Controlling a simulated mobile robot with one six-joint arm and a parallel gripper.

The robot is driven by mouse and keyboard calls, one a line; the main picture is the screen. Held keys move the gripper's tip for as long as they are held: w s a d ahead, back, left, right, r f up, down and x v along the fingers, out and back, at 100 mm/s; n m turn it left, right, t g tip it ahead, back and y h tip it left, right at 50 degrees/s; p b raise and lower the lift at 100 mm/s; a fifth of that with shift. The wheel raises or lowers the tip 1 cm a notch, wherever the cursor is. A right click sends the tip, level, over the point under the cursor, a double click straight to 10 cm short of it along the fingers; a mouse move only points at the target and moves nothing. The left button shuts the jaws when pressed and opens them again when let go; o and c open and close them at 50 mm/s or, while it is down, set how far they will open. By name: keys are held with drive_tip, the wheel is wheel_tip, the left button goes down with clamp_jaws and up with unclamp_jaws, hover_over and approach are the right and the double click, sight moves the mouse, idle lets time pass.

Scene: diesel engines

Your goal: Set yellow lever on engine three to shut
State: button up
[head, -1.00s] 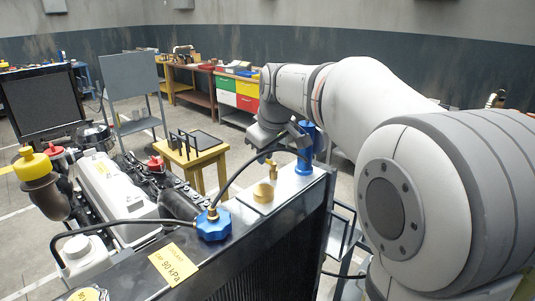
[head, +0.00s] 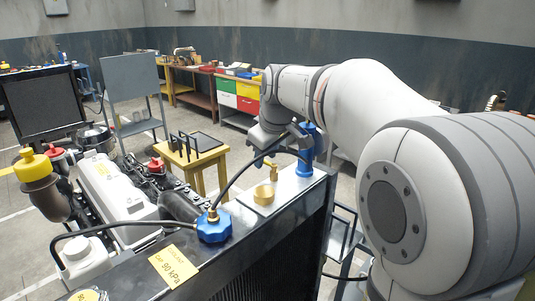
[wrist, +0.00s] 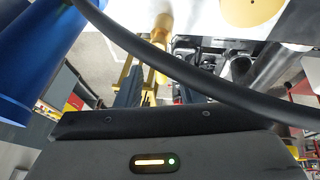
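In the wrist view, my gripper's two dark fingers (wrist: 160,92) are apart. The yellow lever (wrist: 163,62) shows beyond and between them, partly hidden by the hose; I cannot tell whether they touch it. No engine number is readable.
A black hose (wrist: 190,75) crosses in front of the fingers. A blue cap (head: 213,227) and a brass fitting (head: 264,195) sit on the radiator top. A yellow stool (head: 190,158) stands behind. Open floor lies beyond the engine.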

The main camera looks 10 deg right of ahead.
drive_tip(key=b+v, duration=0.1)
drive_tip(key=v, duration=0.6)
drive_tip(key=shift+r, duration=0.4)
drive_tip(key=shift+s, duration=0.1)
